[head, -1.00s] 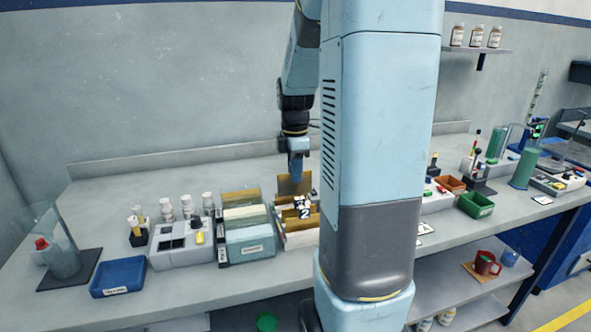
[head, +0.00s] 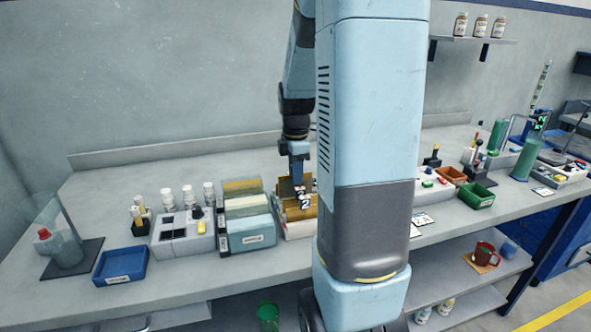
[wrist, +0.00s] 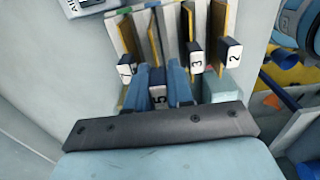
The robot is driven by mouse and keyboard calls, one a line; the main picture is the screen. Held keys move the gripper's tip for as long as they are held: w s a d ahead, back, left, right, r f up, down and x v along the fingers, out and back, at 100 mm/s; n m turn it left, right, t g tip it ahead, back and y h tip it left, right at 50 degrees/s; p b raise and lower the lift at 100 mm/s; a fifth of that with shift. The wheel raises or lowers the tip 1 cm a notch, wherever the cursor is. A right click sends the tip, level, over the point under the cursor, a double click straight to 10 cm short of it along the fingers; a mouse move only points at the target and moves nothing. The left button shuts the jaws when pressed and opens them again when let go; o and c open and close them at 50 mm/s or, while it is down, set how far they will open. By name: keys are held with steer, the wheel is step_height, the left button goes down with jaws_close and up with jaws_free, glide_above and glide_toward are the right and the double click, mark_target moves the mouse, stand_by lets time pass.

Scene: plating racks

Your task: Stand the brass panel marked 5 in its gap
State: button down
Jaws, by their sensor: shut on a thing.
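My gripper (head: 297,178) points down over the plating rack (head: 300,235). In the wrist view its two blue fingers (wrist: 160,92) are shut on the dark tab of the brass panel marked 5 (wrist: 158,99). In the head view that panel (head: 287,188) hangs upright and sits low among the rack's panels; its lower edge is hidden. In the wrist view, panels marked 3 (wrist: 196,65) and 2 (wrist: 232,58) stand right of the fingers. Another tabbed panel (wrist: 125,72) stands to the left, its mark hard to read. I cannot tell whether panel 5 touches the rack's bottom.
A pale file-like rack (head: 250,238) stands close left of the plating rack. Further left are a grey unit (head: 182,240) and a blue tray (head: 120,266). Green (head: 475,197) and brown (head: 451,175) bins stand right. The bench behind the rack is clear.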

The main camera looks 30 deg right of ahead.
steer(key=shift+f, duration=2.1)
steer(key=shift+f, duration=0.25)
steer(key=c, duration=0.9)
jaws_free()
steer(key=shift+r, duration=0.1)
step_height(320, 180, up, 14)
steer(key=shift+f, duration=0.25)
